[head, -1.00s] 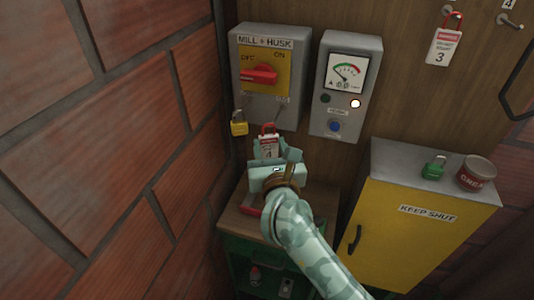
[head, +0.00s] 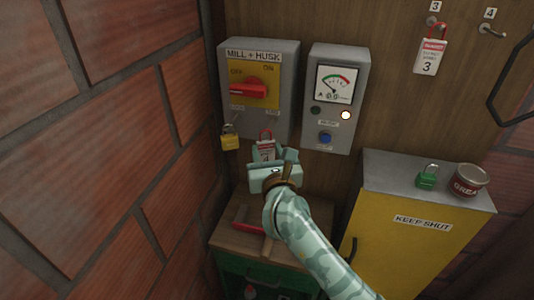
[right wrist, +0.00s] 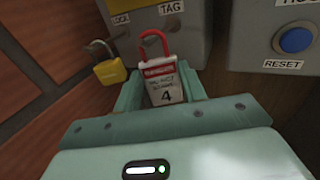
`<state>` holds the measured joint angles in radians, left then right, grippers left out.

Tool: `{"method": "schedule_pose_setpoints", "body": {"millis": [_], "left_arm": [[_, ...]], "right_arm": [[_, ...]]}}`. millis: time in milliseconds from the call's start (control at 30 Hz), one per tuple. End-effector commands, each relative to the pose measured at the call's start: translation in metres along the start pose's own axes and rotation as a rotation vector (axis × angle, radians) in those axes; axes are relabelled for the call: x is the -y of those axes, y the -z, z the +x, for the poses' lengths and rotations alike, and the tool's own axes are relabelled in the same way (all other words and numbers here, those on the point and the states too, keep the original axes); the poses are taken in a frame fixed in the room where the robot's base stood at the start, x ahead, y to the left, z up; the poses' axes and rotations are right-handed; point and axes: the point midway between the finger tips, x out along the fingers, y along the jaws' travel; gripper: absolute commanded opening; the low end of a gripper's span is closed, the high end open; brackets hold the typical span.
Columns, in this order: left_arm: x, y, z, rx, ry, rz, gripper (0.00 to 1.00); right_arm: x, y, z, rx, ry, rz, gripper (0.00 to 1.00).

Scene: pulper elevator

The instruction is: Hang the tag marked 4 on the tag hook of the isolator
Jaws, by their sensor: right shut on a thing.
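The tag marked 4 (head: 265,150) is white with a red band and a red loop on top. My right gripper (head: 267,160) is shut on its lower part and holds it upright just below the isolator (head: 286,95), a grey box marked MILL + HUSK with a red handle. In the right wrist view the tag (right wrist: 165,88) stands between my fingers (right wrist: 160,95), and its loop overlaps the isolator's lower edge, under the TAG label (right wrist: 171,7). The tag hook is hard to make out behind the loop; I cannot tell whether they touch. My left gripper is not in view.
A yellow padlock (head: 230,141) hangs at the isolator's lower left, close to the tag. A grey meter box (head: 345,120) is to the right. A tag marked 3 (head: 430,55) hangs on the wall board. A yellow cabinet (head: 410,235) bears a green padlock (head: 427,177) and a can (head: 469,181).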

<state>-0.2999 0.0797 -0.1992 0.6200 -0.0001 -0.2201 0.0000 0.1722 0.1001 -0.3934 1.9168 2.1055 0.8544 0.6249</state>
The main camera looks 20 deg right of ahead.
Motion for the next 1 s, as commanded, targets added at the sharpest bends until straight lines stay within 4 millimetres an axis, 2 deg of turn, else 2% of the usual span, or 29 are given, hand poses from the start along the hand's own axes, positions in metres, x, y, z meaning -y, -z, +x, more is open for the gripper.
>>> {"method": "schedule_pose_setpoints", "body": {"millis": [467, 500, 567, 867, 1000], "left_arm": [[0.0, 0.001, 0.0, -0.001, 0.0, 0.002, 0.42], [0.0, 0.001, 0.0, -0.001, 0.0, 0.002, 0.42], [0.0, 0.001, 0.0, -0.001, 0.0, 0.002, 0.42], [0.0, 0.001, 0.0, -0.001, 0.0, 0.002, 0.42], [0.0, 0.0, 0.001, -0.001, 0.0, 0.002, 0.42]], "right_arm": [[0.0, 0.0, 0.0, 0.0, 0.0, 0.0, 0.16], [0.0, 0.0, 0.0, 0.0, 0.0, 0.0, 0.49], [0.0, 0.0, 0.0, 0.0, 0.0, 0.0, 0.66], [0.0, 0.0, -0.001, 0.0, 0.0, 0.0, 0.66], [-0.001, 0.001, -0.015, -0.001, -0.002, 0.0, 0.66]]}}
